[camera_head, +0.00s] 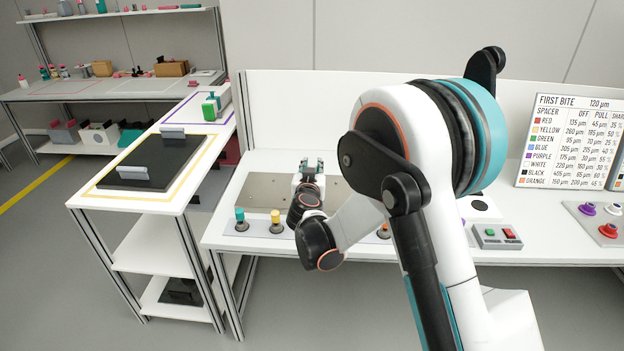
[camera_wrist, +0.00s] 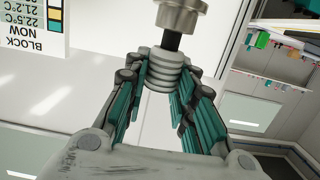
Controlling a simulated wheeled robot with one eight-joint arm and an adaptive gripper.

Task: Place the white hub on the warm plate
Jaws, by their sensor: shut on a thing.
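My gripper (camera_head: 312,166) is over the main bench, in front of a flat grey-brown plate (camera_head: 262,190). In the wrist view its teal-lined fingers (camera_wrist: 164,84) are shut on the pale, ribbed hub (camera_wrist: 166,72). A dark shaft (camera_wrist: 172,42) and a round metal piece (camera_wrist: 182,14) are in line with the hub at the top of that picture; I cannot tell whether they touch it. The hub does not show clearly in the head view. I cannot tell which surface is the warm plate. A black plate (camera_head: 150,160) with grey blocks lies on the left bench inside a yellow outline.
Teal-topped (camera_head: 240,219) and yellow-topped (camera_head: 276,221) pieces stand along the bench's front edge. A button box (camera_head: 497,236), purple (camera_head: 587,208) and red (camera_head: 608,231) pieces and a printed board (camera_head: 566,140) are at right. My arm hides the bench's middle.

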